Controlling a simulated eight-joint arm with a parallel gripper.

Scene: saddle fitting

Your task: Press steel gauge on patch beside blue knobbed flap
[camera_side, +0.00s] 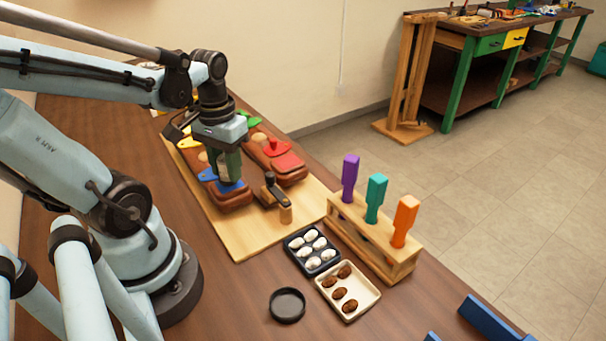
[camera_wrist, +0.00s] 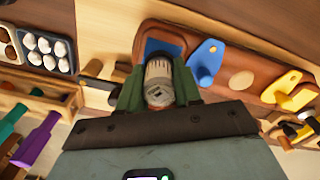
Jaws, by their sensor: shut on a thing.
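My gripper (camera_side: 227,172) is shut on a steel gauge, a pale ribbed cylinder with a dark marked end. The gauge (camera_wrist: 158,82) stands between the green fingers in the wrist view. It is over or on a blue square patch (camera_wrist: 155,46) at one end of a brown leather piece (camera_wrist: 262,46); contact is unclear. The blue flap with a round knob (camera_wrist: 205,62) lies beside that patch, apart from the gauge. A tan round spot (camera_wrist: 241,80) lies between the blue flap and a yellow flap (camera_wrist: 288,90). In the side view the fingers partly hide the blue patch (camera_side: 231,187).
A second leather piece with a red flap (camera_side: 287,162) lies alongside on the wooden board (camera_side: 245,240). A dark lever on a post (camera_side: 271,188) stands close by. A dark tray (camera_side: 311,247), cream tray (camera_side: 347,290), handle rack (camera_side: 375,232) and round dish (camera_side: 287,305) stand in front.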

